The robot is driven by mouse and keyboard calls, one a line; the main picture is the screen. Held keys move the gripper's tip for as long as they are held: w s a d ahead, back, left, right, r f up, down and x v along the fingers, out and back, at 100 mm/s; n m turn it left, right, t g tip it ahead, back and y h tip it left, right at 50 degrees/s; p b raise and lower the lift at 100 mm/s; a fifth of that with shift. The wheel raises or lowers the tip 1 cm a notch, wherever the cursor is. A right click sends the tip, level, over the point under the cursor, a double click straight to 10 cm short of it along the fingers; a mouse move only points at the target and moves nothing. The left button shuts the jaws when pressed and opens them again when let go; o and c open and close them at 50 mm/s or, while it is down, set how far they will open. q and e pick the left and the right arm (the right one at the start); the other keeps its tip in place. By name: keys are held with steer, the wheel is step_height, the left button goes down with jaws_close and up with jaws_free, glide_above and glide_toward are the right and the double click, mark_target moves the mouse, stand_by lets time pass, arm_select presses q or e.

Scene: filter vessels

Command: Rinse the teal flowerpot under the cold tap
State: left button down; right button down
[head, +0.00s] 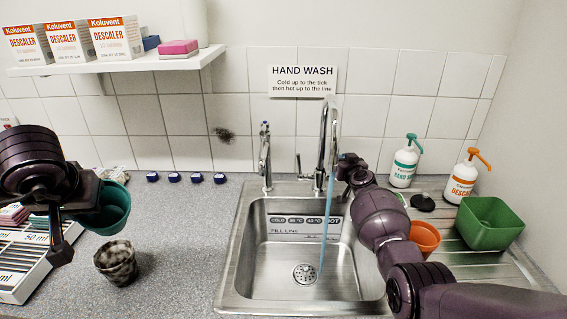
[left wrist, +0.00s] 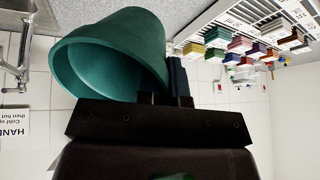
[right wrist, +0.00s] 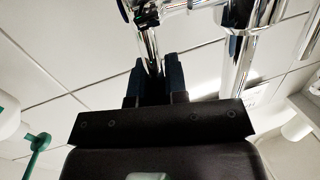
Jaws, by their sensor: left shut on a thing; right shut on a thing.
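The teal flowerpot (head: 117,207) is held tilted, left of the sink (head: 232,262), above the grey counter. My left gripper (head: 92,203) is shut on its wall; the left wrist view shows the pot (left wrist: 105,55) with its mouth towards the picture's left. My right gripper (head: 347,166) is at the right side of the tall chrome tap (head: 330,125). In the right wrist view its fingers are shut on a slim chrome lever (right wrist: 150,50). A blue stream of water (head: 326,225) runs from the spout into the basin near the drain.
A second, smaller tap (head: 265,155) stands at the left. A mottled pot (head: 117,262) stands on the counter below the teal pot. An orange pot (head: 425,237), green tub (head: 489,222) and two pump bottles (head: 404,164) stand right. A slotted rack (head: 22,265) is far left.

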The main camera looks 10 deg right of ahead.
arm_select(q)
steer(key=r+p, duration=0.2)
steer(key=r, duration=0.1)
steer(key=shift+s, duration=0.35)
steer(key=shift+r+p, duration=0.5)
steer(key=shift+p, duration=0.25)
arm_select(e)
steer(key=shift+w+d+f+g, duration=0.1)
steer(key=shift+w+g, duration=0.5)
steer(key=shift+g, duration=0.6)
steer(key=c, duration=1.1)
jaws_free()
steer(key=shift+c, duration=0.2)
steer(key=shift+s, duration=0.1)
arm_select(q)
steer(key=shift+r, duration=0.2)
steer(key=shift+r+p, duration=0.65)
steer(key=shift+p, duration=0.3)
arm_select(e)
steer(key=shift+v, duration=1.45)
arm_select(q)
steer(key=shift+r+p, duration=0.25)
steer(key=shift+p, duration=0.05)
arm_select(e)
steer(key=v, duration=0.9)
